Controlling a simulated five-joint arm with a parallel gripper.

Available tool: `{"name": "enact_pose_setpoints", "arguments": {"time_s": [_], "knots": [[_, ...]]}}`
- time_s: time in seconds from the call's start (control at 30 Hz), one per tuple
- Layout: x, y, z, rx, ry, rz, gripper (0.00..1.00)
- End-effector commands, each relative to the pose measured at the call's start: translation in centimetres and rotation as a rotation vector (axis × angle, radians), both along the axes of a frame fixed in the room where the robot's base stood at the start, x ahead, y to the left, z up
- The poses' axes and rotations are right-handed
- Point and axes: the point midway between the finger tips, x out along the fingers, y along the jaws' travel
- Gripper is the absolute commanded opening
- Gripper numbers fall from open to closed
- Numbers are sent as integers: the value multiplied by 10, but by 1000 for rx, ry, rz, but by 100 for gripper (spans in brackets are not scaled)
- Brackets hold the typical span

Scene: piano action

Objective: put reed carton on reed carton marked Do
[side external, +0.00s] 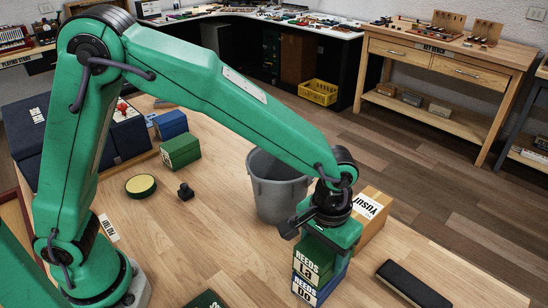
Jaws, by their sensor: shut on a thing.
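A green reed carton (307,264) with a label reading REEDS La is directly below my gripper (318,240). My gripper points down and is shut on this carton; its fingers are mostly hidden by the wrist. The blue reed carton marked Do (306,291) stands on the wooden table right under the green one. The two look lined up, with their labels one above the other. I see no clear gap between them, but I cannot tell whether they touch firmly.
A grey bucket (272,190) and a cardboard box (372,218) stand close behind my gripper. A black case (411,284) lies to the right. Another green carton (180,151), a blue carton (170,124), a round yellow-topped tin (141,185) and a small black object (185,190) are farther left.

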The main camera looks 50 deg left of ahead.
Motion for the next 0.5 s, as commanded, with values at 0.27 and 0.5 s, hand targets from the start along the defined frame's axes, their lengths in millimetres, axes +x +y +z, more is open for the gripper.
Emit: {"name": "enact_pose_setpoints", "arguments": {"time_s": [0.27, 0.5], "knots": [[0, 0, -3, 0, 0, 0, 81], [0, 0, -3, 0, 0, 0, 83]]}}
